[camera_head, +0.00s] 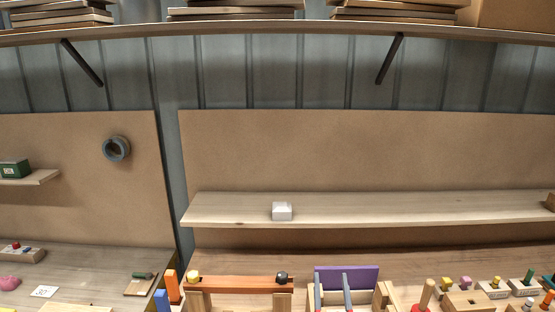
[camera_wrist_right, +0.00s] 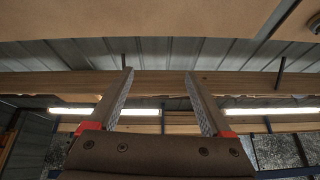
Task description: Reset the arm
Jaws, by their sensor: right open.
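My right gripper (camera_head: 331,279) shows at the bottom of the head view as two thin grey fingers pointing up, apart from each other. A purple block (camera_head: 362,275) is behind them in the picture. In the right wrist view the same gripper (camera_wrist_right: 159,74) is open, with nothing between its grey, red-based fingers. The wrist camera looks up past them toward a wooden beam and lights. My left gripper is not in view.
A wooden shelf (camera_head: 390,209) carries a white box (camera_head: 282,211). A higher shelf (camera_head: 250,31) holds stacked boards. The bench below has an orange-topped wooden stand (camera_head: 240,283) and several coloured peg blocks. A grey ring (camera_head: 116,148) is on the left panel.

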